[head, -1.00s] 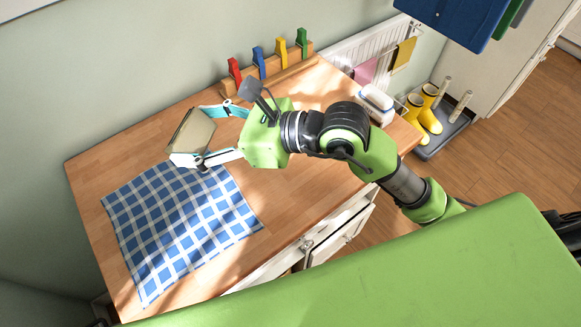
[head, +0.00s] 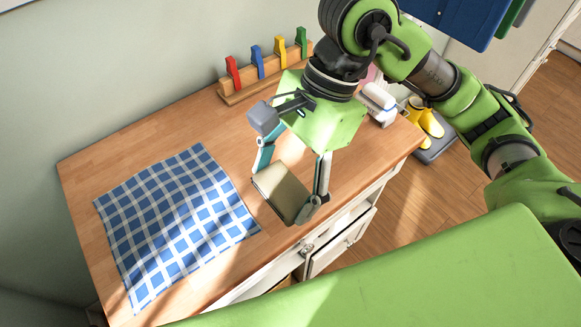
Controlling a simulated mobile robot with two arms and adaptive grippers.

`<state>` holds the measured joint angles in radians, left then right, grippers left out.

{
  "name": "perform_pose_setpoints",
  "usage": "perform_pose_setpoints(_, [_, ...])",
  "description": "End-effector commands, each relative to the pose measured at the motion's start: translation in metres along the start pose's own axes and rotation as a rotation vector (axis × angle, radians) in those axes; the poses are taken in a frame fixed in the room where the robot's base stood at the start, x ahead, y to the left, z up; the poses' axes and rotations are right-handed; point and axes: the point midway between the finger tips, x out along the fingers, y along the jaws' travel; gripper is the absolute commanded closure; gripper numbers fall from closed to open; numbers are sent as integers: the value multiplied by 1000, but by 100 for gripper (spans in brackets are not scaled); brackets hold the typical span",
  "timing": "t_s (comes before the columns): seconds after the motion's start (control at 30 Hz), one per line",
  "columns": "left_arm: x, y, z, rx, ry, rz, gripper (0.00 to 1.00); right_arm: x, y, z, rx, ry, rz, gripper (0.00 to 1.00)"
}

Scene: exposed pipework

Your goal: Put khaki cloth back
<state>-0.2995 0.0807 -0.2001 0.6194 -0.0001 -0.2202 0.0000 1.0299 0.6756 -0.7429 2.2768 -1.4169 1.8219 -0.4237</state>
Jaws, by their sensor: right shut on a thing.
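The khaki cloth (head: 279,197) looks like a folded, block-like pad. My right gripper (head: 285,190) is shut on it, with one finger on each side. It holds the cloth over the front part of the wooden worktop, to the right of the blue checked cloth. Whether the khaki cloth touches the worktop is hard to tell. My left gripper is not in view.
The blue-and-white checked cloth (head: 175,225) lies on the left of the worktop (head: 130,150). A rack (head: 240,94) with red, blue, yellow and green clips stands at the back. A white-topped object (head: 379,103) sits at the right end. Yellow boots (head: 429,122) stand on the floor.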

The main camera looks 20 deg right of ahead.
Motion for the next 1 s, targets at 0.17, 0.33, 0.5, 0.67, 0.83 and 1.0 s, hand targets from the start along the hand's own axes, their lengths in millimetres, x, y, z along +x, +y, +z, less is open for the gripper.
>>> perform_pose_setpoints(0.17, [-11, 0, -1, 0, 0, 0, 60, -1, -19, -24, 7, 4, 7, 48])
perform_pose_setpoints(0.33, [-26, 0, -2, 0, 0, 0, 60, 5, -51, -57, 9, 4, 7, 48])
perform_pose_setpoints(0.5, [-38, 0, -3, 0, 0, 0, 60, 24, -77, -88, 7, 2, 8, 48])
perform_pose_setpoints(0.67, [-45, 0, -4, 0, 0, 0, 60, 41, -93, -109, 3, 3, 4, 48])
perform_pose_setpoints(0.83, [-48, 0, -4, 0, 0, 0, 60, 50, -100, -119, 1, 3, 3, 48])
perform_pose_setpoints(1.0, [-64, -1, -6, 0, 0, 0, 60, 67, -102, -129, 2, 2, 6, 48])
